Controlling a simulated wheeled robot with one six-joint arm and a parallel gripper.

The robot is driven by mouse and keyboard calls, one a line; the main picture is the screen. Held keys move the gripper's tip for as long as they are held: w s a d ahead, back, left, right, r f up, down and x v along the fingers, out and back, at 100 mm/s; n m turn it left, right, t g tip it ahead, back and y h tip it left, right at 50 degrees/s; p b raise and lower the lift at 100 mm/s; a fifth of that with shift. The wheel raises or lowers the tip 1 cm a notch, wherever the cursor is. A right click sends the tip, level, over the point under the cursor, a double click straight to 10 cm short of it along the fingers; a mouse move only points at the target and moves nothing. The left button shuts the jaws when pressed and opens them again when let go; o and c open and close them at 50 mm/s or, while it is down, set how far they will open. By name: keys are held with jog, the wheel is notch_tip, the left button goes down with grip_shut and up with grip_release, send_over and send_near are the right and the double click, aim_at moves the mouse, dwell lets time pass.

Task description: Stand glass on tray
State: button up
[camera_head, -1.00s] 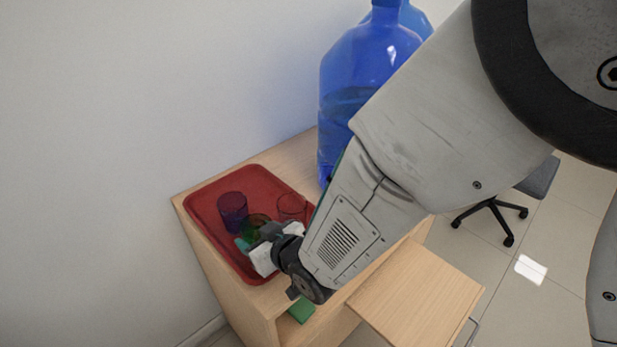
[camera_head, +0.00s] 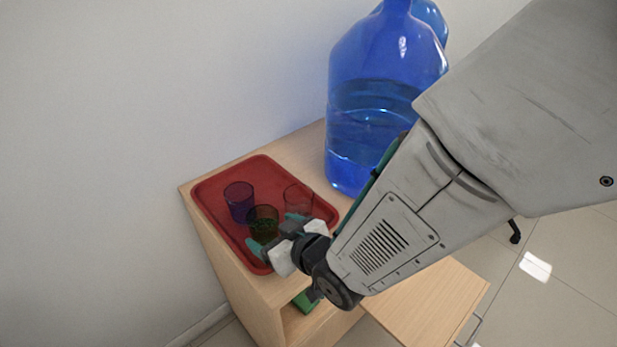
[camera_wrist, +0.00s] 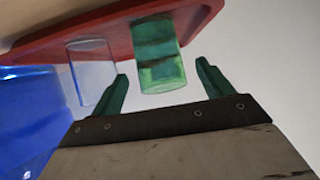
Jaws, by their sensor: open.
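The red tray (camera_head: 215,215) lies on a wooden cabinet top. A green glass (camera_head: 262,222) stands upright on it, nearest my gripper. A purple-blue glass (camera_head: 239,197) stands behind it to the left, and a clear glass (camera_head: 299,200) to the right. My gripper (camera_head: 274,232) is open at the tray's front right edge, with its teal fingers close to the green glass. In the wrist view, the green glass (camera_wrist: 158,60) shows between and beyond the open fingers, apparently not gripped. The clear glass (camera_wrist: 91,75) is beside it; the purple one is not visible there.
Large blue water bottles (camera_head: 375,110) stand right of the tray, close to my arm. A wall runs behind the cabinet (camera_head: 240,293). A lower wooden surface (camera_head: 430,305) lies at front right. A green item (camera_head: 306,300) is in the cabinet's opening.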

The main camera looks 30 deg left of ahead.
jog(key=v, duration=0.7)
jog(key=w+d+r+m+t+h, duration=0.2)
jog(key=w+d+r+m+h, duration=0.3)
jog(key=w+d, duration=0.8)
jog(key=d+r+m+h, duration=0.2)
jog(key=d+r+h, duration=0.15)
jog(key=d, duration=0.95)
jog(key=s+d+r+m+g+h, duration=0.1)
jog(key=s+d+r+m+g, duration=0.1)
jog(key=s+d, duration=0.6)
jog(key=s+d+r+m+g+h, duration=0.2)
jog(key=s+d+r+m, duration=0.3)
jog(key=s+d, duration=0.3)
jog(key=d+r+g, duration=0.1)
jog(key=d, duration=0.3)
jog(key=shift+d, duration=0.4)
jog(key=shift+r+h, duration=0.1)
jog(key=shift+h, duration=0.15)
